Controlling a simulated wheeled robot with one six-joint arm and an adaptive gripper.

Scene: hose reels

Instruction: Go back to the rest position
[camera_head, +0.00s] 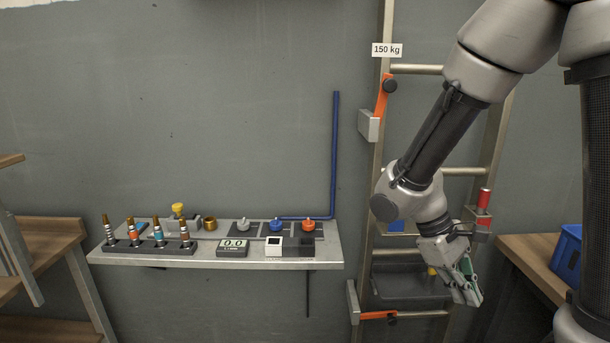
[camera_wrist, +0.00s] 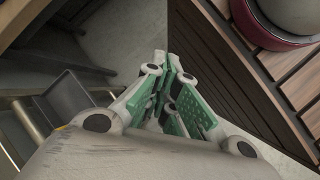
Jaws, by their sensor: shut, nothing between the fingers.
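My gripper (camera_head: 471,297) hangs at the end of my arm on the right side of the head view, fingers pointing down. It is in front of the ladder and to the right of the wall shelf, apart from the shelf. In the wrist view my gripper (camera_wrist: 168,70) shows its green-padded fingers brought together with nothing between them.
A metal ladder (camera_head: 466,171) with orange straps stands behind my arm. A wall shelf (camera_head: 215,257) carries bottles, knobs and a display. A blue bin (camera_head: 568,256) sits on a wooden bench at right. Wooden slats (camera_wrist: 285,70) with a round red-rimmed object lie right in the wrist view.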

